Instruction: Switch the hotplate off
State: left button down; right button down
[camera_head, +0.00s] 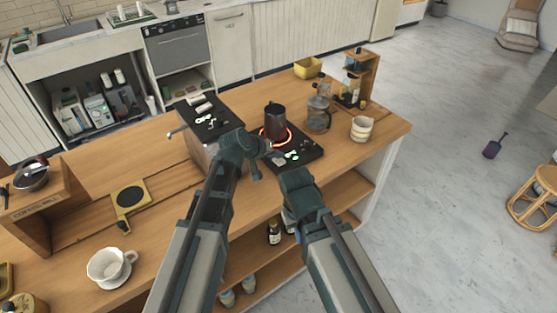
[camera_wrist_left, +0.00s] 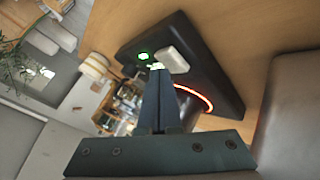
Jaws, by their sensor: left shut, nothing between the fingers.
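The black hotplate (camera_head: 312,150) sits on the wooden counter, with its ring (camera_head: 289,133) glowing orange-red under a dark pot (camera_head: 275,118). Green lights (camera_head: 293,155) and a pale switch (camera_head: 279,161) show on its front part. My left gripper (camera_head: 272,152) is at the hotplate's front left. In the left wrist view, its shut, empty fingers (camera_wrist_left: 157,72) point at the pale switch (camera_wrist_left: 172,59) and a green light (camera_wrist_left: 143,56); I cannot tell whether they touch. The glowing ring (camera_wrist_left: 195,97) is partly hidden behind them. My right arm ends in front of the hotplate; its fingers cannot be made out.
A glass carafe (camera_head: 318,115) and a striped cup (camera_head: 361,128) stand right of the pot. A wooden rack (camera_head: 363,75) and yellow container (camera_head: 307,68) are behind. Counter at front left is partly clear.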

aim_at(277, 162)
pick_arm(q)
jog(key=shift+f+b, duration=0.45)
dwell(0.3)
jog(key=shift+r+p, duration=1)
notch_tip(277, 162, up, 6)
jog(key=p, duration=0.6)
